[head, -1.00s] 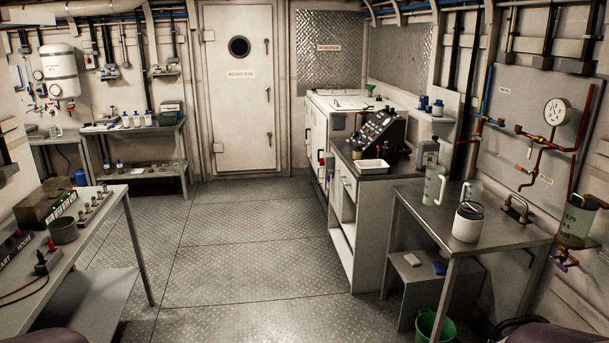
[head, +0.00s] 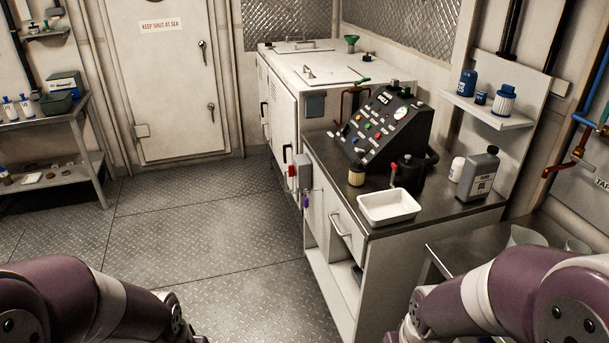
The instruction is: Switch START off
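A black sloped control console (head: 388,128) stands on the dark countertop in the head view. Its face carries several coloured buttons or switches with small white labels and a round gauge (head: 401,113). The labels are too small to read, so I cannot tell which control is START or how it is set. A grey box with a red part (head: 301,172) is mounted at the cabinet's left side; I cannot tell its function. My two purple-and-white arms show at the bottom left and bottom right, well short of the console. Both grippers are out of the picture.
A white tray (head: 388,208), a small jar (head: 356,174) and a grey bottle (head: 478,174) stand on the counter near the console. A white chest (head: 332,72) stands behind. A metal table (head: 462,255) is at right. The floor (head: 215,235) left of the counter is clear.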

